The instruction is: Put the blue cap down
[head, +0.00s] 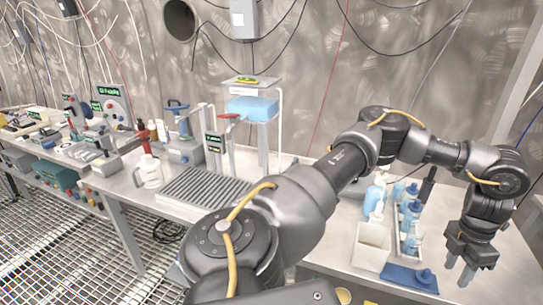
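My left gripper (459,269) hangs at the right, pointing down over the right-hand bench. Its fingers look apart, and no cap shows between them. A small blue cap-like piece (426,275) rests on a flat blue mat (400,276), left of the gripper and apart from it. Several bottles with blue caps (412,208) stand in a pale rack behind the mat. My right gripper is not in view.
A white open box (372,246) stands left of the rack. My arm crosses the middle and hides part of the bench. A ribbed grey tray (203,190) lies on the left bench.

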